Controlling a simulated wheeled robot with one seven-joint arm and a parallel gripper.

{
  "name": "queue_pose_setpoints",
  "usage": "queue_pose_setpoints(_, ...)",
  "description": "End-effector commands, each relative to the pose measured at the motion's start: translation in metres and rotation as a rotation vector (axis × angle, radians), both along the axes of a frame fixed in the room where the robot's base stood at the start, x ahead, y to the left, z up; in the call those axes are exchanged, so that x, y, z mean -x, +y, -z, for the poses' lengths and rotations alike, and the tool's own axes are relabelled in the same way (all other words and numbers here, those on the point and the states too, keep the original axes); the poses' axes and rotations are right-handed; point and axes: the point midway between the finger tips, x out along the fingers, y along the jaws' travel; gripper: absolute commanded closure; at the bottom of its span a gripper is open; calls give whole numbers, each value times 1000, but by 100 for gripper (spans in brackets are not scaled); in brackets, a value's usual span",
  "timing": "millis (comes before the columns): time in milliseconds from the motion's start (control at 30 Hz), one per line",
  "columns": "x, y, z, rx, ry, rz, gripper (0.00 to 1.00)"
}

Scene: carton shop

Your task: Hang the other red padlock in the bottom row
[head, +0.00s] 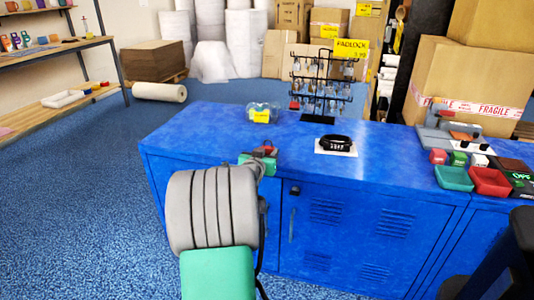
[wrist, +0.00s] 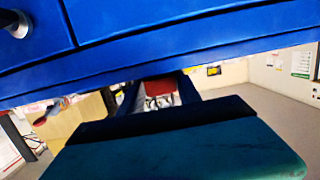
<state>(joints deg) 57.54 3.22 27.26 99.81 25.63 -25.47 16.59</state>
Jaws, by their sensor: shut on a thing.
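My gripper (head: 264,154) is at the front edge of the blue counter, in the left part of its top. It is shut on a small red padlock (head: 268,149), partly hidden by the gripper. In the wrist view the red padlock (wrist: 158,88) shows between the two dark fingers, with silvery metal just below it. The black wire padlock rack (head: 318,119) stands farther back on the counter, apart from my gripper, with rows of mostly grey padlocks. A red padlock (head: 294,105) shows low on its left side; its exact row is hard to tell.
A yellow price sign (head: 350,47) tops the rack. A clear tub with a yellow label (head: 261,115) stands left of the rack. A black band on a white card (head: 335,145) lies in front of it. Trays and small boxes (head: 471,180) fill the right; the counter's left is bare.

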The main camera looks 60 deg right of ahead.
Motion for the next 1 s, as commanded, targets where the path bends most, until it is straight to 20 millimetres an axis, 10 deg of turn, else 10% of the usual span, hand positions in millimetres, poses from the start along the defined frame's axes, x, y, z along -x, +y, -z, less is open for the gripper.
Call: queue_pose_setpoints(1000,0,4,-20,1,0,0,93)
